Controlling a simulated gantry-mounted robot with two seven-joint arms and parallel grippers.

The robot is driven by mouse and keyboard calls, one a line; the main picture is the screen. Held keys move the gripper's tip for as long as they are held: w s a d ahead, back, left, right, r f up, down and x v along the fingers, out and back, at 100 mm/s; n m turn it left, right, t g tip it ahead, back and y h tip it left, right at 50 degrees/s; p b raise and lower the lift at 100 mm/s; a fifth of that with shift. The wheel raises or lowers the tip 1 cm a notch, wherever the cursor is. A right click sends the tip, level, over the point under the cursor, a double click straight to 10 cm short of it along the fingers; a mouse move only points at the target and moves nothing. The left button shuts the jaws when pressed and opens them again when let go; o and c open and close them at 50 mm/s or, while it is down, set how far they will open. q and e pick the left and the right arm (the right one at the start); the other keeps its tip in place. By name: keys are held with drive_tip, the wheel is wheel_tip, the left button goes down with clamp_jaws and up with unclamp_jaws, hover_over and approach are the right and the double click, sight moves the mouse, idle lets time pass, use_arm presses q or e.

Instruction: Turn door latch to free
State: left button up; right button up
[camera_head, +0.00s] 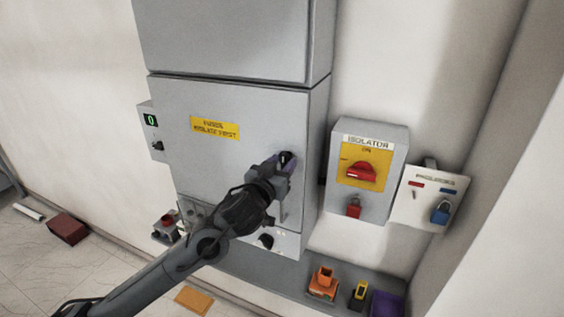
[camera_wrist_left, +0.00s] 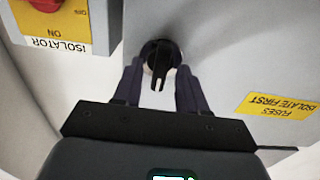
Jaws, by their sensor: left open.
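The door latch (camera_wrist_left: 160,58) is a black rotary knob on a round base, on the grey cabinet door (camera_head: 240,100). In the wrist view its slim grip points down the picture, toward my gripper's palm. My left gripper (camera_wrist_left: 162,88) is open, with one dark finger on each side of the latch grip. Small gaps show between the fingers and the grip, so I see no clear contact. In the head view my left gripper (camera_head: 284,170) is at the right edge of the door and largely covers the latch. My right gripper is not in view.
Right of the door is the isolator box (camera_head: 341,180) with a red handle (camera_head: 361,172). Beyond it is a white padlock board (camera_head: 412,206) with a blue padlock (camera_head: 440,212).

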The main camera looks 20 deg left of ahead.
use_arm(q)
drive_tip(key=shift+w, duration=0.2)
drive_tip(key=c, duration=0.8)
drive_tip(key=shift+o, duration=0.2)
